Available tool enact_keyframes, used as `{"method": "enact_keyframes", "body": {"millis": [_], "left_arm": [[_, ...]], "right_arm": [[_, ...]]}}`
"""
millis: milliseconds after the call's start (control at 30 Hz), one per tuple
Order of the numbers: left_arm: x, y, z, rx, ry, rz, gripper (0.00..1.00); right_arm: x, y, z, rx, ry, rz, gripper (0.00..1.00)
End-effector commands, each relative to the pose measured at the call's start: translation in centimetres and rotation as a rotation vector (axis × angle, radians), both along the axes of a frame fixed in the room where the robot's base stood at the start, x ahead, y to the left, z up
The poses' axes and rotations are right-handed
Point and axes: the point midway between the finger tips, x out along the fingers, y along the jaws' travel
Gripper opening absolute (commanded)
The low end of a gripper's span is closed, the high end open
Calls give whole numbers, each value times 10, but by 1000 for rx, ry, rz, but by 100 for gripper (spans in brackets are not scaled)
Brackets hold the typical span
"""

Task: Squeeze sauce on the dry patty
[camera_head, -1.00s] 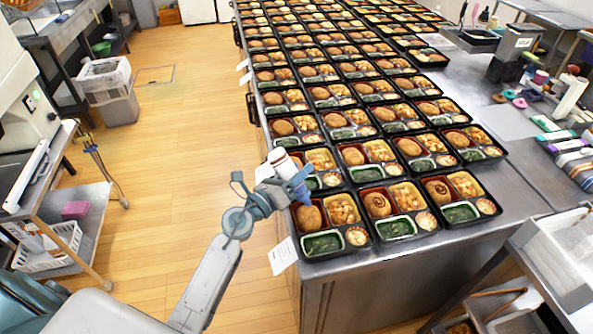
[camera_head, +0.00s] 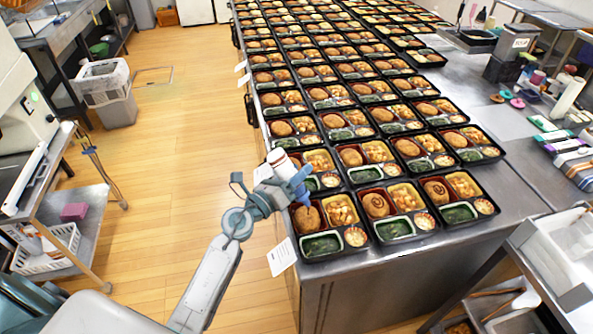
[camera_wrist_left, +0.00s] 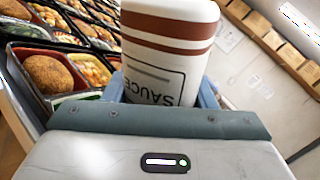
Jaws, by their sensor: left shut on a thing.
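My left gripper (camera_head: 291,188) is shut on the sauce bottle (camera_head: 280,161), a white bottle with brown bands. In the left wrist view the sauce bottle (camera_wrist_left: 165,50) shows its "SAUCE" label between the fingers. In the head view it is tilted, base up and left, nozzle end down and right, above the front-left tray. The dry patty (camera_head: 307,220) in that tray has no sauce visible on it; the nozzle end is close to it, but I cannot tell whether they touch. The patties in the front-middle tray (camera_head: 376,206) and front-right tray (camera_head: 437,191) carry dark sauce swirls. My right gripper is out of view.
Rows of black bento trays fill the steel table (camera_head: 440,270) behind the front row. A white paper label (camera_head: 282,257) hangs at the table's left edge. Colourful packs (camera_head: 560,140) lie on the table's right side.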

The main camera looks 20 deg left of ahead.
Motion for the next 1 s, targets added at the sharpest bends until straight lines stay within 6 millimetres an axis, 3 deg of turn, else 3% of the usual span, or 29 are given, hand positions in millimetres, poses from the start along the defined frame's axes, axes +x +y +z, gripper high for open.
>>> {"method": "enact_keyframes", "body": {"millis": [533,567,1000], "left_arm": [[-12,2,1,0,-1,1,29],[-12,2,1,0,-1,1,49],[-11,2,1,0,-1,1,47]], "right_arm": [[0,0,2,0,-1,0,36],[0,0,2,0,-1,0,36],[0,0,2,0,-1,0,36]]}}
